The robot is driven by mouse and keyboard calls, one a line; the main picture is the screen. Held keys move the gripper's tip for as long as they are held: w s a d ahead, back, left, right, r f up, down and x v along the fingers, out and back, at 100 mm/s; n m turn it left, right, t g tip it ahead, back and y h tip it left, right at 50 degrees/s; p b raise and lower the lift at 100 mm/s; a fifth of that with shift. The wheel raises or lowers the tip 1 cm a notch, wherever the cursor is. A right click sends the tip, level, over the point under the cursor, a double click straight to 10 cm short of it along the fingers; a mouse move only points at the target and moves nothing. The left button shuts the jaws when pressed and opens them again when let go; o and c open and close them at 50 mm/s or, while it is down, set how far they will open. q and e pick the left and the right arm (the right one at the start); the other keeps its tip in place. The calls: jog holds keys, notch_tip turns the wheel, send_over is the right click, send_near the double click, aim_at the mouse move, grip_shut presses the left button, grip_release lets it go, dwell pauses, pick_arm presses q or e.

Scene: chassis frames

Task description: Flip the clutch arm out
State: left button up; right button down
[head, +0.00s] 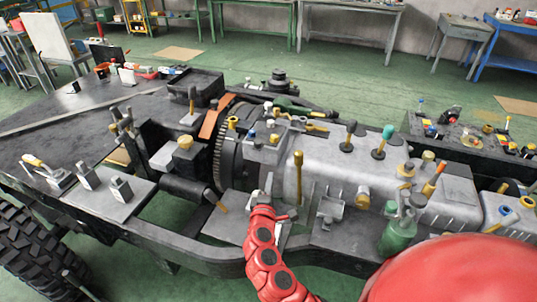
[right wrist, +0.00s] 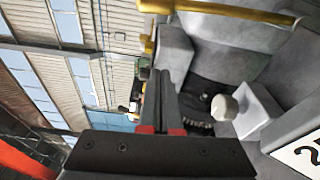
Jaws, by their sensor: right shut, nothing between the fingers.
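My right gripper (head: 262,196) is in front of the grey bell housing, at the chassis's near side. In the right wrist view its two dark fingers (right wrist: 158,98) are closed together and hold nothing. A brass-coloured lever (head: 298,178) stands upright just right of the gripper. A yellow bar, which may be this lever, crosses the top of the right wrist view (right wrist: 235,13). A pale rounded knob (right wrist: 224,107) on a grey block is beside the fingers, apart from them. I cannot tell for sure which part is the clutch arm. My left gripper is out of view.
The toothed flywheel (head: 223,150) is left of the gripper, and the long grey gearbox casing (head: 335,155) is to its right. A green bottle (head: 398,236) stands further right. The chassis rail (head: 190,252) runs along the front. A numbered plate (right wrist: 300,150) is near the wrist.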

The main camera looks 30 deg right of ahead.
jog(key=shift+s+d+r+g+h, duration=0.15)
jog(key=shift+d+r+g+h, duration=0.15)
jog(key=shift+d+r+h, duration=0.25)
jog(key=shift+a+r, duration=0.1)
jog(key=shift+a, duration=0.05)
jog(key=w+d+p, duration=0.4)
jog(key=d, duration=0.4)
jog(key=shift+d, duration=0.25)
jog(key=shift+w+r, duration=0.1)
